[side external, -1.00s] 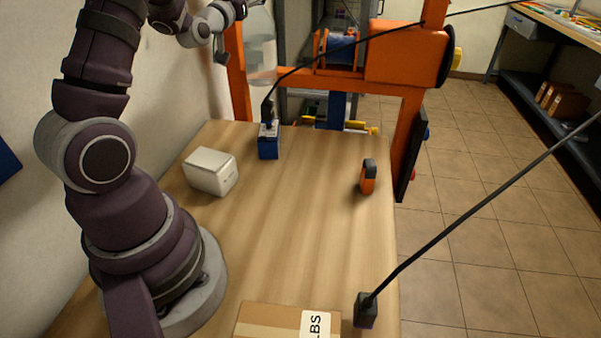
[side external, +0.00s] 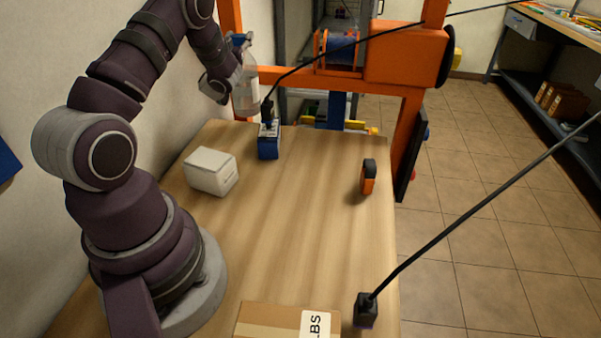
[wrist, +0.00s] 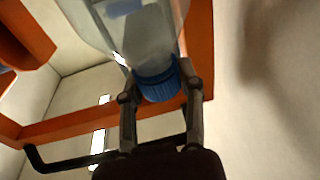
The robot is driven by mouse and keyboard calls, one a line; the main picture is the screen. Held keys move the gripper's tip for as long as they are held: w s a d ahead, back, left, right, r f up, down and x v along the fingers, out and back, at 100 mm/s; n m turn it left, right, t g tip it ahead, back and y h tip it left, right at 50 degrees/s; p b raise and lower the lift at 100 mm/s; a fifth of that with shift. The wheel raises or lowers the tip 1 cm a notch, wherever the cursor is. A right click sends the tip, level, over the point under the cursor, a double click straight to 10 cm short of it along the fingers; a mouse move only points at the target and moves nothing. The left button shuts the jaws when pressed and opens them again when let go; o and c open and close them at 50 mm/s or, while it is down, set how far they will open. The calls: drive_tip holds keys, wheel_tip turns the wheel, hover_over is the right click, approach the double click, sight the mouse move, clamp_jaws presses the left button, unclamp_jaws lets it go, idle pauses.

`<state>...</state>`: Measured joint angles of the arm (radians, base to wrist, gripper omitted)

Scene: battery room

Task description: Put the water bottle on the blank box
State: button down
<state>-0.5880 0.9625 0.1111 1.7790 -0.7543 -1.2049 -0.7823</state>
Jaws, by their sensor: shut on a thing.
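The water bottle (side external: 246,92) is clear with a blue cap and hangs upright in the air above the far left end of the table. In the wrist view, my gripper (wrist: 160,92) is shut on the blue cap (wrist: 158,80), one finger on each side. The clear bottle body (wrist: 135,30) shows beyond the cap. A plain whitish box (side external: 210,172), likely the blank box, sits on the left of the table, nearer the camera than the bottle and lower. Its top is bare. In the side view my gripper (side external: 238,42) is small and partly merges with the cap.
A blue box-like object (side external: 269,145) with a black cable stands right of the white box. An orange and black device (side external: 368,177) stands at the table's right. A cardboard box (side external: 285,322) lies at the front. An orange frame (side external: 400,60) rises behind. The table middle is clear.

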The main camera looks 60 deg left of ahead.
drive_tip(key=s+f+n+g+y, duration=0.1)
drive_tip(key=g, duration=0.1)
drive_tip(key=s+f+n+g+y, duration=0.1)
drive_tip(key=shift+s+a+f+g, duration=0.1)
drive_tip(key=shift+s+a+g, duration=0.05)
drive_tip(key=shift+a+g, duration=0.25)
drive_tip(key=s+d+r+n+g+h, duration=0.1)
drive_tip(key=s+d+r+n+g, duration=0.6)
drive_tip(key=g, duration=0.3)
drive_tip(key=s+d+r+n+g, duration=0.6)
drive_tip(key=s+d+g, duration=0.1)
drive_tip(key=d+g, duration=0.3)
wheel_tip(320, 180, down, 8)
drive_tip(key=shift+w+a, duration=0.2)
drive_tip(key=shift+a, duration=0.05)
drive_tip(key=c, duration=0.7)
unclamp_jaws()
